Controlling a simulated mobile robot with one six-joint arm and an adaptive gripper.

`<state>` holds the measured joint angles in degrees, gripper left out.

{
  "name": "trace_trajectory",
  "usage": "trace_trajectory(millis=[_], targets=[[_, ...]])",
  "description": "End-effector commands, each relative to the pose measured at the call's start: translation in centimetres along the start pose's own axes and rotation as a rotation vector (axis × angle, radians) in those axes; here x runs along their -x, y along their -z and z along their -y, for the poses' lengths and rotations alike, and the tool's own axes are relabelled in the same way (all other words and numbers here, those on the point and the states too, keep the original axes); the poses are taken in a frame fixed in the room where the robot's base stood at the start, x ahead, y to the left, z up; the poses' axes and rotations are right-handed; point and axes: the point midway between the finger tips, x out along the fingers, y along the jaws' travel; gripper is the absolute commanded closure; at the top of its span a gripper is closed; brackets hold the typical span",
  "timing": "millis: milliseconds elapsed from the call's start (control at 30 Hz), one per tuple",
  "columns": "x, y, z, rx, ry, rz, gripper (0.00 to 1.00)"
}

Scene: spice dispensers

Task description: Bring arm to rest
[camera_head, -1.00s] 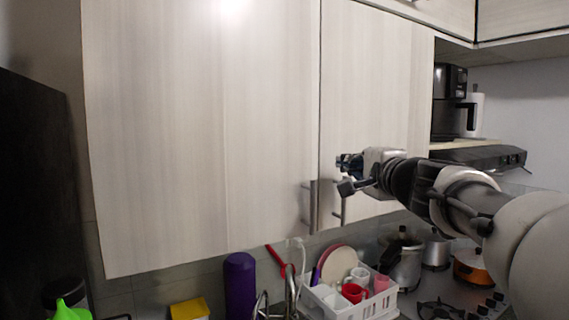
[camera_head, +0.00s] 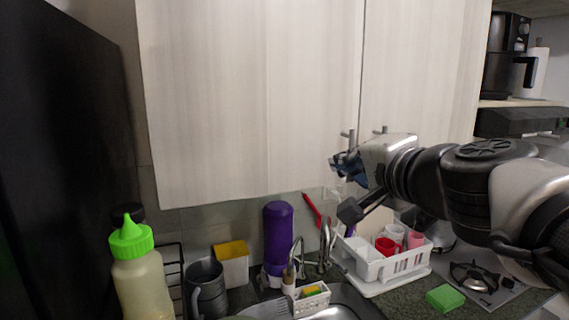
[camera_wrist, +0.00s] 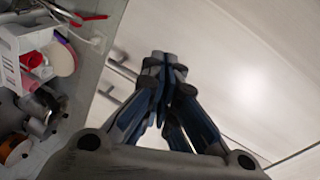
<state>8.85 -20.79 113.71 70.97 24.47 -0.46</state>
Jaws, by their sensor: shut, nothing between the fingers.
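My arm reaches in from the right in the head view. My gripper (camera_head: 343,189) is in front of the pale upper cabinet (camera_head: 250,90), a little below its handles, above the dish rack. In the wrist view, the fingertips of my gripper (camera_wrist: 165,62) are together with nothing between them. The cabinet doors (camera_wrist: 235,70) fill the right of that view, with the handles left of the fingers. Whether the gripper touches the cabinet cannot be told, but a gap seems to show.
A white dish rack (camera_head: 372,270) with cups stands below the gripper. A purple bottle (camera_head: 278,240), a green-capped bottle (camera_head: 140,280) and a sink faucet (camera_head: 325,240) are on the counter. A gas stove (camera_head: 478,278) is at right, a dark tall panel (camera_head: 60,150) at left.

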Motion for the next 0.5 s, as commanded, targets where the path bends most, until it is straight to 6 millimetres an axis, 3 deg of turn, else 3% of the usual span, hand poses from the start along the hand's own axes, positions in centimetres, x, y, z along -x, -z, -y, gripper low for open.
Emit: trace_trajectory(millis=[33,100,200,333,500], targets=[[1.2,-3.0,-2.4,0.102,-0.057,0.073,1.00],[2.9,-6.5,-6.3,0.243,-0.148,0.171,1.00],[6.0,-10.4,-12.2,0.431,-0.281,0.306,1.00],[10.8,-13.5,-20.0,0.657,-0.462,0.467,1.00],[16.6,-14.4,-27.7,0.880,-0.664,0.616,1.00]])
